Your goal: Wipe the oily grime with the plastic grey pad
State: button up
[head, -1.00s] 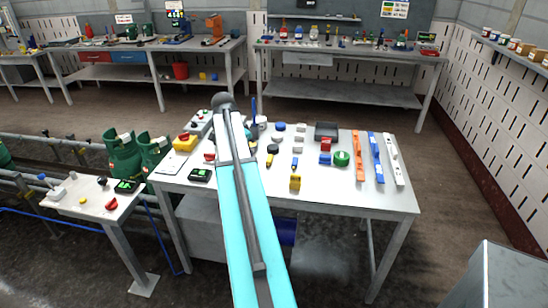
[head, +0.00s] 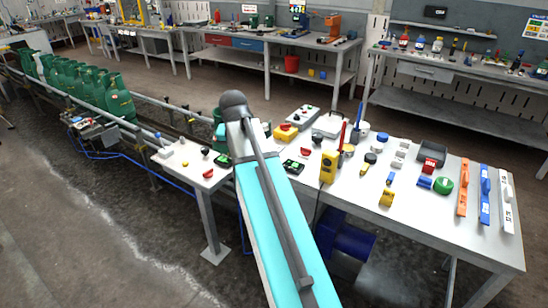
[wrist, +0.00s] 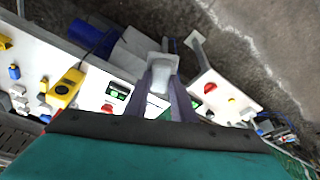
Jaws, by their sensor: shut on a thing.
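In the wrist view my gripper (wrist: 160,100) is shut on a light grey, block-like thing (wrist: 160,72), which looks like the plastic grey pad. It is held over the gap between the large workbench and the small control stand. In the head view my own arm hides the gripper and the pad. I cannot make out any oily grime in either view.
The white workbench (head: 400,222) carries a yellow meter (head: 328,167), a green round item (head: 442,186) and several small tools. The small control stand (head: 190,172) stands left of it. Green gas cylinders (head: 116,96) line the conveyor at left. Floor at lower left is clear.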

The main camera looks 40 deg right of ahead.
jog(key=a+r+n+t+y, duration=0.1)
jog(key=a+n, duration=0.7)
jog(key=a, duration=1.4)
jog(key=shift+r+n+y, duration=0.3)
jog(key=shift+r+y, duration=0.4)
jog(key=shift+r, duration=0.05)
jog(key=shift+a, duration=0.1)
